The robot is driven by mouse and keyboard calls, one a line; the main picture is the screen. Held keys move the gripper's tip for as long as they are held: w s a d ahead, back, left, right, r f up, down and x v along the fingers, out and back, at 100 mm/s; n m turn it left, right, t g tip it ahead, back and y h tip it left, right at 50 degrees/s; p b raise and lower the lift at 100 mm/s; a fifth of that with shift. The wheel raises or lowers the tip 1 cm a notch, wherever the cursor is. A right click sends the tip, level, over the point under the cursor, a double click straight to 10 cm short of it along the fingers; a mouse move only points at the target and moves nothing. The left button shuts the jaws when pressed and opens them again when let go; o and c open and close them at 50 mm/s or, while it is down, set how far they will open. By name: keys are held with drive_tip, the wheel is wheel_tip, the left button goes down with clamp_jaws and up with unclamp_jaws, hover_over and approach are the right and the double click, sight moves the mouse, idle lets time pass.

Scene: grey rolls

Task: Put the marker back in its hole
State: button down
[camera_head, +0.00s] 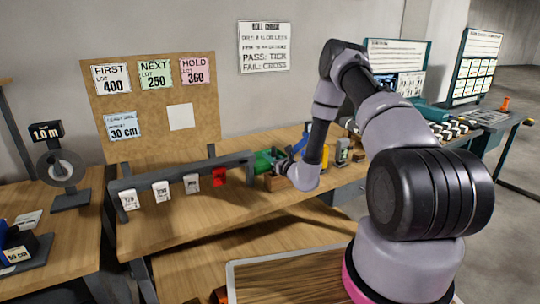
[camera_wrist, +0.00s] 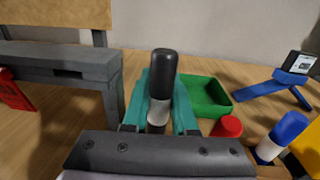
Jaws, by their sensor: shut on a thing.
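A marker with a black cap and a pale lower body (camera_wrist: 163,72) stands upright between the teal fingers of my gripper (camera_wrist: 161,105) in the wrist view. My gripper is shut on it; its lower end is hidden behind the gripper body. A red-topped marker (camera_wrist: 227,127) and a blue-capped marker (camera_wrist: 287,130) stand to the right. A wooden block (camera_wrist: 274,172) shows only in part below them; its holes are hidden. In the head view, my gripper (camera_head: 285,167) is over the wooden block (camera_head: 278,184) on the bench.
A green tray (camera_wrist: 207,97) lies just behind the gripper. A blue stand (camera_wrist: 272,83) is at the back right. A grey rail (camera_head: 180,174) with hanging white tags and a red one stands to the left. The bench's left front is clear.

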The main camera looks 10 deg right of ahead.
drive_tip(key=shift+f, duration=1.8)
drive_tip(key=shift+f, duration=0.35)
drive_tip(key=shift+f, duration=0.15)
drive_tip(key=c, duration=0.6)
unclamp_jaws()
drive_tip(key=v, duration=1)
drive_tip(key=shift+s+d, duration=0.1)
drive_tip(key=shift+s, duration=0.25)
